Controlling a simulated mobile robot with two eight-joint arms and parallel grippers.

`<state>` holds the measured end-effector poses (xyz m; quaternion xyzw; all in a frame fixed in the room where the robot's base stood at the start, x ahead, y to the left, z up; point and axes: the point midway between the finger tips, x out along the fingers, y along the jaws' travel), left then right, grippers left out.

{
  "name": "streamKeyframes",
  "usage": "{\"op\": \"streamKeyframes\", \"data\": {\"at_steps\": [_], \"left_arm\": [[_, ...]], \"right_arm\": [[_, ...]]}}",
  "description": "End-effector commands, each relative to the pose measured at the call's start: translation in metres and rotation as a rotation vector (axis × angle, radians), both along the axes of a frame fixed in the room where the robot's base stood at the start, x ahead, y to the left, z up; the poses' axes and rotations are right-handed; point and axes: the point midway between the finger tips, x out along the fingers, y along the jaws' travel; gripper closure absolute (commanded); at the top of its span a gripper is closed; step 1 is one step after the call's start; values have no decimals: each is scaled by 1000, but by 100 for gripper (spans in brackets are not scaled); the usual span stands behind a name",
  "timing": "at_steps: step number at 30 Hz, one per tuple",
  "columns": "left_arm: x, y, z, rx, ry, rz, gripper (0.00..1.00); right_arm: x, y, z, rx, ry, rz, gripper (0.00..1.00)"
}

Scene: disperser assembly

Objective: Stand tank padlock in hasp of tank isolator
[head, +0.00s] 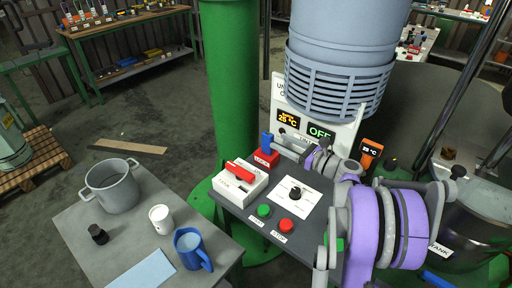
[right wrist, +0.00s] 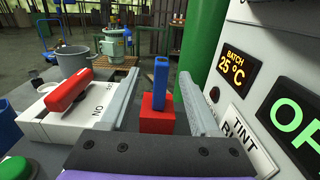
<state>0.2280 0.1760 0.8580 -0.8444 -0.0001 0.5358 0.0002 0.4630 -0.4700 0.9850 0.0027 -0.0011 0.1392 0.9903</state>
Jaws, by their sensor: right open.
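A blue upright piece (head: 266,140), which I take for the padlock, stands on a small red block (head: 262,160) at the back left of the control panel. The white box with a red lever (head: 240,171) looks like the isolator and is just in front of it; I cannot make out its hasp. My right gripper (head: 289,144) is open. In the right wrist view its fingers (right wrist: 159,73) lie to either side of the blue piece (right wrist: 160,84), with gaps on both sides, and the red block (right wrist: 157,121) shows below. My left gripper is not in view.
The panel also has a black knob (head: 295,192), a green button (head: 263,210) and a red button (head: 286,225). The grey tank (head: 340,75) and display board (head: 345,140) stand close behind. A side table holds a pot (head: 112,187), a white mug (head: 160,219) and a blue jug (head: 190,250).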

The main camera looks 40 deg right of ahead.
Motion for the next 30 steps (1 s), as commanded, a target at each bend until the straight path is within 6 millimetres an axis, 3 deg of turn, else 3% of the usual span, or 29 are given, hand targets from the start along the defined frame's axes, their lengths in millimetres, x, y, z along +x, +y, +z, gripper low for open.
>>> {"op": "streamKeyframes", "data": {"at_steps": [6, 14, 22, 30], "left_arm": [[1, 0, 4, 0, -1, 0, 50], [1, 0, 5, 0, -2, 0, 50], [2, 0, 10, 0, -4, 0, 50], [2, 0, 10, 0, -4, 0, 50]], "right_arm": [[34, 11, 1, -2, 0, 4, 38], [51, 15, 0, -3, 1, 3, 38], [89, 23, 0, -4, 1, 4, 38], [94, 24, -1, -5, 1, 3, 38]]}}
